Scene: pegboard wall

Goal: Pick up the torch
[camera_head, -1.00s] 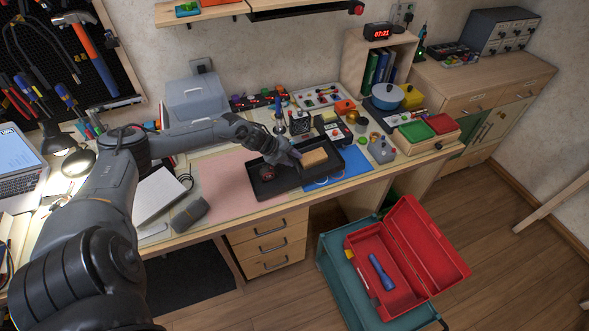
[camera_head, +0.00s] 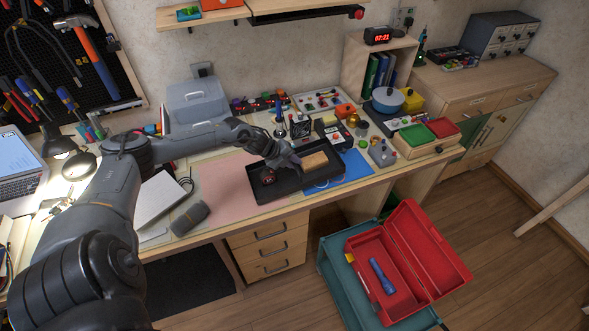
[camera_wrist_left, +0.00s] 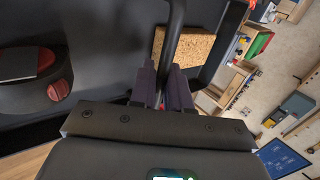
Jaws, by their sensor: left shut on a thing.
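A blue torch (camera_head: 381,277) lies inside the open red toolbox (camera_head: 432,251) at the lower right of the head view. My left gripper (camera_head: 287,160) is over the dark tray (camera_head: 287,186) on the workbench, well away from the torch. In the left wrist view, its fingers (camera_wrist_left: 161,88) are shut on a dark bar (camera_wrist_left: 174,40), which looks like the tray's divider or handle. The tray holds a red-and-black object (camera_head: 268,176) on the left and a tan block (camera_head: 314,161) on the right. My right gripper is in neither view.
A grey roll (camera_head: 190,219) and white notebook (camera_head: 160,202) lie left of the tray. Small devices crowd the bench behind and right. Bare floor lies right of the toolbox.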

